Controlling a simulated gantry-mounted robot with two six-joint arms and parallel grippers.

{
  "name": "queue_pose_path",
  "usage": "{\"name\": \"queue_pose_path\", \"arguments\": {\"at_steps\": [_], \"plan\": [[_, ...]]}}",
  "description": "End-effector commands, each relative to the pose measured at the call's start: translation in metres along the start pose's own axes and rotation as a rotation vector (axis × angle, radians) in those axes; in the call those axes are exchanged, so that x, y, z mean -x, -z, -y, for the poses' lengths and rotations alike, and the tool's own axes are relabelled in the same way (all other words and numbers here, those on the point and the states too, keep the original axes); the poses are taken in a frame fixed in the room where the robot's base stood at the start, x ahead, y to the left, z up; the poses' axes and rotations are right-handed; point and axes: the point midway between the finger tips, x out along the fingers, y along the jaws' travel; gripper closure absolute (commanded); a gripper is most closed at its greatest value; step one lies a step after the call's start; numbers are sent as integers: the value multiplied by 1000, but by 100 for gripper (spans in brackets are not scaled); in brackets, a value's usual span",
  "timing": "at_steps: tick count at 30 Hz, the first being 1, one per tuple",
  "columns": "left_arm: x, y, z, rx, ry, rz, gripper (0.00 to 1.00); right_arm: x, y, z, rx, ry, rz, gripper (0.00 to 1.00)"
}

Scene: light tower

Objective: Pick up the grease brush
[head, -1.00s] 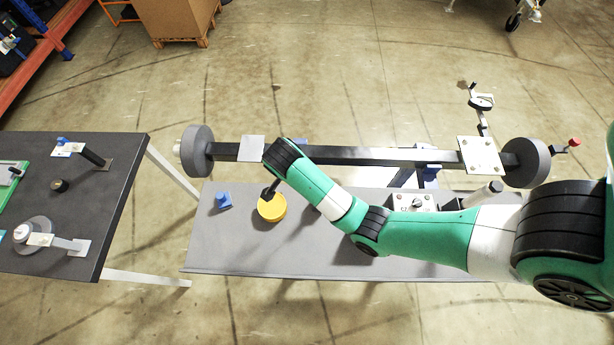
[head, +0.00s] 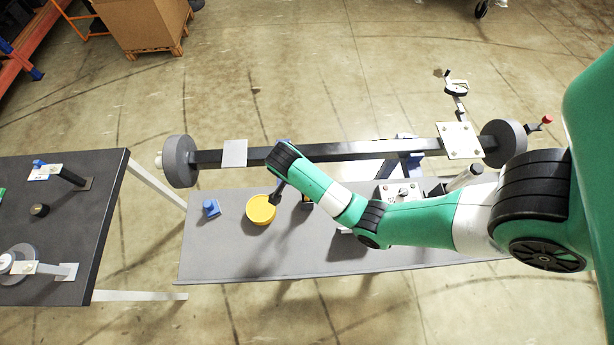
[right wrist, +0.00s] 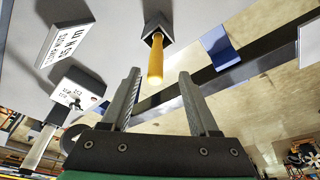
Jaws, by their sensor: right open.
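The grease brush appears to be the yellow-handled piece with a dark block-like end (right wrist: 155,62) in the right wrist view. It lies ahead of my right gripper (right wrist: 159,75), roughly in line with the gap between the fingers. The fingers are apart, and nothing is clasped. In the head view my right gripper (head: 278,191) hangs just right of a round yellow tin (head: 261,210) over the grey table. A small dark and yellow piece (head: 306,204), perhaps the brush, is partly hidden by my right arm. My left gripper is not in view.
A black axle bar (head: 330,154) with grey wheels runs behind the grey table (head: 225,255). A small blue piece (head: 210,208) stands left of the tin. A white-grey box (head: 398,192) stands behind my arm. A dark table (head: 90,215) is at left.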

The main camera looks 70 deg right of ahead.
Motion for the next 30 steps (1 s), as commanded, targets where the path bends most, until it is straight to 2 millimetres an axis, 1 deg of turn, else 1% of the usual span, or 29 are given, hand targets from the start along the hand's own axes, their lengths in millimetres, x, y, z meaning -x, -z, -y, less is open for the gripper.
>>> {"name": "queue_pose_path", "arguments": {"at_steps": [2,9,11,14,19,23,24,26,27,29,30], "plan": [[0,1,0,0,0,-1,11,-1,0,-1,0,0,0,39],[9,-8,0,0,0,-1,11,-40,1,-8,-1,-3,-1,39],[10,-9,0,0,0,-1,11,-47,1,-7,-1,-2,-1,39],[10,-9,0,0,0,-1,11,-50,1,-7,0,1,0,39],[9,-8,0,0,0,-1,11,-50,1,-6,0,1,0,39],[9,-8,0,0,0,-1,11,-50,1,-6,0,2,0,62],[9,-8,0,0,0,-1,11,-50,1,-6,0,2,0,70],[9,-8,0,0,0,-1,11,-50,1,-6,0,2,0,80],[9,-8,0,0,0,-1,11,-49,1,-6,0,2,0,88],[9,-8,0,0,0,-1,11,-49,1,-6,0,2,0,98],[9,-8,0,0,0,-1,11,-49,1,-6,0,2,0,100]]}}
